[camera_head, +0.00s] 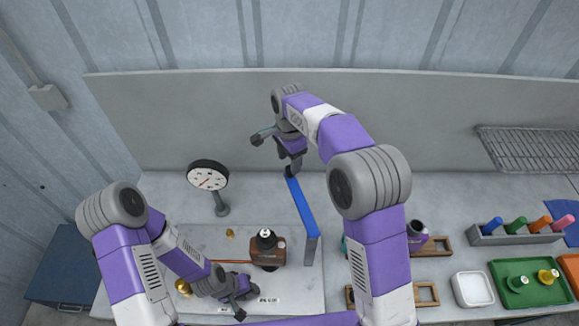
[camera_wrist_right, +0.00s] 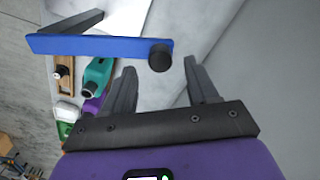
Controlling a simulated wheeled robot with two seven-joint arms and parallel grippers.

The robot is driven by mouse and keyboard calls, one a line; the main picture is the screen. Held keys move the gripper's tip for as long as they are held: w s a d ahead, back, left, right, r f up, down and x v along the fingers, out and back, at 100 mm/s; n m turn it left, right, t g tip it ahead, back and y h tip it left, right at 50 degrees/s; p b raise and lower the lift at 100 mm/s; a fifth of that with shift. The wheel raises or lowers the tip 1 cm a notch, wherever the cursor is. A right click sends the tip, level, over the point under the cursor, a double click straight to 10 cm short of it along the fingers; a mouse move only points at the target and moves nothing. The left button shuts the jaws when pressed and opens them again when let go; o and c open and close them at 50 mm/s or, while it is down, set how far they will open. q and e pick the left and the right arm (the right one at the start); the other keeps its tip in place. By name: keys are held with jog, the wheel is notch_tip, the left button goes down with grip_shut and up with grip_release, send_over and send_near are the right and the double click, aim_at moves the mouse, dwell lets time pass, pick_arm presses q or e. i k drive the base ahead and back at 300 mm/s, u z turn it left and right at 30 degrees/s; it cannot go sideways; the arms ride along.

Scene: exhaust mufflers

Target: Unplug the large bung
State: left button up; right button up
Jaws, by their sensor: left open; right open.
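No thing in view is labelled as the large bung, and I cannot tell for sure which it is. A black round plug-like piece (camera_wrist_right: 159,58) sits at the end of a blue bar (camera_head: 301,207); the bar also shows in the wrist view (camera_wrist_right: 95,46). My right gripper (camera_head: 291,164) is open over the bar's far end. In the wrist view its fingertips (camera_wrist_right: 160,66) are apart, with the black piece between or just beyond them, not clamped.
A dial gauge (camera_head: 208,177) stands left. A rack of coloured plugs (camera_head: 515,237) and a green tray (camera_head: 540,291) with green and yellow plugs are at right, near a white tray (camera_head: 472,289). A teal muffler (camera_wrist_right: 98,75) and purple one (camera_head: 417,231) lie beyond my right arm.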

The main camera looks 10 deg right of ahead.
aim_at(266, 238)
jog(key=k, duration=1)
